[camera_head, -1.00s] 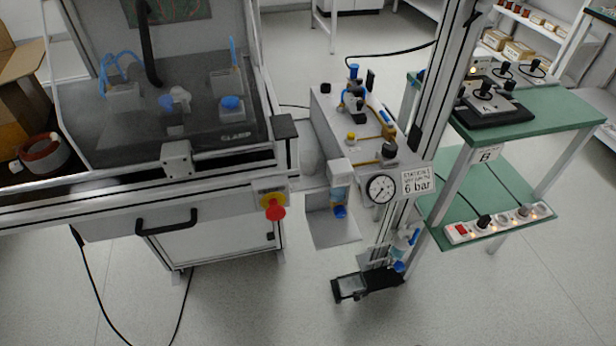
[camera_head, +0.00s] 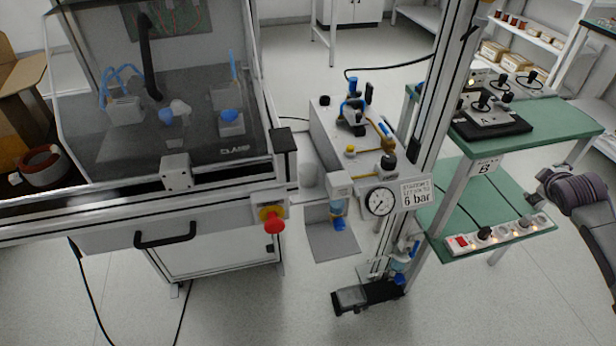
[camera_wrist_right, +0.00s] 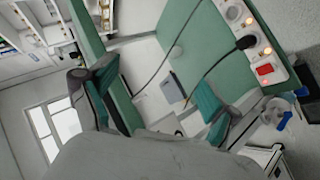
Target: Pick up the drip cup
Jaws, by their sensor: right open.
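I cannot tell for certain which part is the drip cup. A small blue cup-like part (camera_head: 338,223) sits under the clear bowl of a white-topped unit (camera_head: 340,184), above a grey plate. Another clear and blue part (camera_head: 402,262) is low on the metal post. In the right wrist view a clear and blue part (camera_wrist_right: 280,113) shows at the right edge, beside the power strip. My right gripper (camera_wrist_right: 143,84) is open and empty, with teal finger pads, well to the left of that part. My right arm enters at the right of the head view. My left gripper is not in view.
A pressure gauge (camera_head: 379,201) and a 6 bar sign (camera_head: 416,193) are fixed near the post. The power strip (camera_head: 500,235) lies on the lower green shelf (camera_head: 445,258). A black base (camera_head: 368,296) stands on the floor.

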